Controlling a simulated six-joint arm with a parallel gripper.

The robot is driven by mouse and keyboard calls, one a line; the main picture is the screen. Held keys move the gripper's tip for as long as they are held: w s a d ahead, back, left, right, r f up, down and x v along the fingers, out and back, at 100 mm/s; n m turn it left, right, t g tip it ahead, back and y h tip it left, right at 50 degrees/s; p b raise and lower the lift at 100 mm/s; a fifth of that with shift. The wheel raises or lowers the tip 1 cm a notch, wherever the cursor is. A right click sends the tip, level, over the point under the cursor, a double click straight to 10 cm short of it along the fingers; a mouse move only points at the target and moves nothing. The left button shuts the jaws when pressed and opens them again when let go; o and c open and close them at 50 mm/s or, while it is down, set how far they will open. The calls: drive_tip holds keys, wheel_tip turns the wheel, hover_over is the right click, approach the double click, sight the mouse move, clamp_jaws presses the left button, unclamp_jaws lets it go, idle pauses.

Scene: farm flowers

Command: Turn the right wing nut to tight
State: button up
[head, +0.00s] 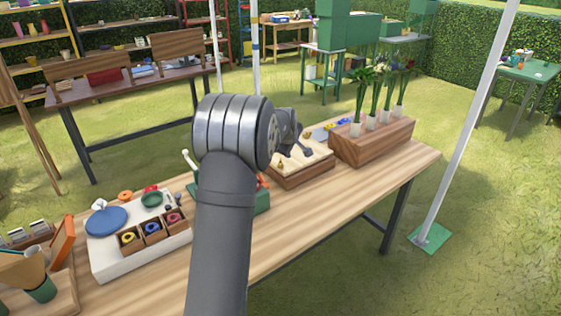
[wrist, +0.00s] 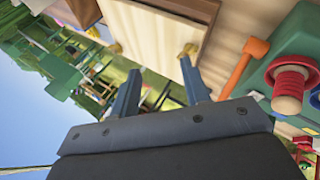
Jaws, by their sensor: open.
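The wooden press board (head: 290,178) sits on the table in the head view, pale on top with a brown edge. In the wrist view the board (wrist: 160,30) shows tilted, with a small brass wing nut (wrist: 187,49) at one corner and another brass piece (wrist: 115,48) at the other. My gripper (wrist: 160,88) is open and empty, its two dark fingers apart. One fingertip is close to the first brass nut in the picture; I cannot tell if it touches. In the head view my arm hides part of the board and most of the gripper (head: 300,143).
A white tray (head: 108,262) lies farther left. The front right tabletop is clear.

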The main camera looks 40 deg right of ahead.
wheel_tip(320, 180, up, 5)
drive_tip(key=w+a+m+g+y, duration=0.1)
drive_tip(key=w+a+m+y, duration=0.15)
drive_tip(key=m, duration=0.85)
approach(280, 162)
drive_tip(key=shift+y, duration=0.35)
drive_tip(key=x, duration=0.6)
drive_tip(key=d+x, duration=0.1)
drive_tip(key=x, duration=0.2)
drive_tip(key=shift+w, duration=0.25)
clamp_jaws()
